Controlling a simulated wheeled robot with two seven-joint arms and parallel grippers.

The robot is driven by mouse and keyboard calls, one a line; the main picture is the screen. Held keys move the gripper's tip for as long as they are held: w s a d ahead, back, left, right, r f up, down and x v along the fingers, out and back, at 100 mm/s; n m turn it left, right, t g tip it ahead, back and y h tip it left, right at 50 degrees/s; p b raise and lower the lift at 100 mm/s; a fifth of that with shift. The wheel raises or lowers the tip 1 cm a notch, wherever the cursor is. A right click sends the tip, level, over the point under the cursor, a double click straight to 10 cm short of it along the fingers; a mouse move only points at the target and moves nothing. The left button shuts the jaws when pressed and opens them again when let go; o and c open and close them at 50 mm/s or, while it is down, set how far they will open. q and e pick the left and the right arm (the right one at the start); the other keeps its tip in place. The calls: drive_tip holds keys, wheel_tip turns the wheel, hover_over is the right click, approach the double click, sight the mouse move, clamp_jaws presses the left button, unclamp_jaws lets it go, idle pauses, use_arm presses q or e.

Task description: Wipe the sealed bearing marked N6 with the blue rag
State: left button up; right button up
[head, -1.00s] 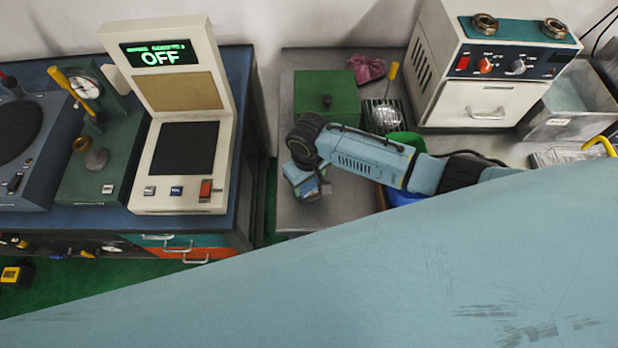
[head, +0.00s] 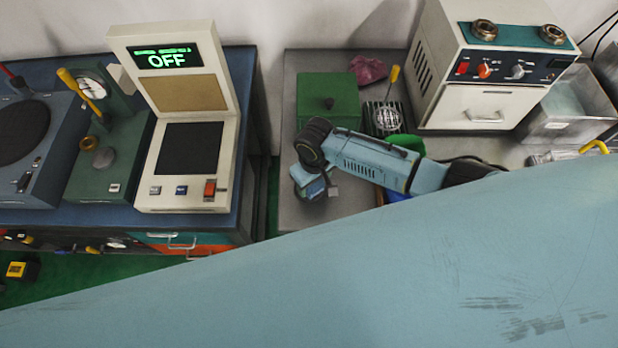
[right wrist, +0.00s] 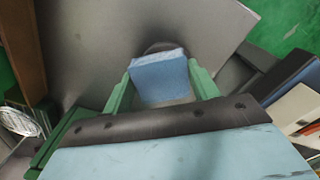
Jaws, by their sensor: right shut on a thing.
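My right gripper (head: 318,188) is low over the left part of the grey metal table in the head view, partly hidden by its own wrist. In the right wrist view its green fingers (right wrist: 160,88) are shut on a folded blue rag (right wrist: 160,76). A dark round thing (right wrist: 163,47) shows just behind the rag, mostly hidden by it; I cannot tell whether they touch. Bearing rings (head: 484,30) (head: 553,34) stand on top of the white oven. No N6 mark is legible anywhere. My left gripper is not in view.
The white oven (head: 485,104) and a clear bin (head: 572,112) stand right. The tester reading OFF (head: 181,118) stands left. My own blue arm part covers the foreground.

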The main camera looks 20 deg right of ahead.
drive_tip(key=shift+s+d, duration=0.1)
drive_tip(key=shift+d, duration=0.2)
drive_tip(key=shift+a, duration=0.15)
drive_tip(key=shift+w+a+f+b, duration=0.15)
drive_tip(key=shift+w+a, duration=0.15)
drive_tip(key=shift+a, duration=0.35)
drive_tip(key=shift+w+a+f+b, duration=0.15)
drive_tip(key=shift+w+a, duration=0.1)
drive_tip(key=shift+a, duration=0.35)
drive_tip(key=shift+s+d+r+p, duration=0.1)
drive_tip(key=shift+s+d+p, duration=0.1)
drive_tip(key=shift+d+p, duration=0.35)
drive_tip(key=shift+s+d+p, duration=0.2)
drive_tip(key=shift+d+p, duration=0.15)
drive_tip(key=shift+d, duration=0.6)
drive_tip(key=shift+w+a+r, duration=0.1)
drive_tip(key=shift+w+a, duration=0.05)
drive_tip(key=shift+a, duration=0.6)
drive_tip(key=shift+w+a+r, duration=0.1)
drive_tip(key=shift+a, duration=0.65)
drive_tip(key=shift+d, duration=0.2)
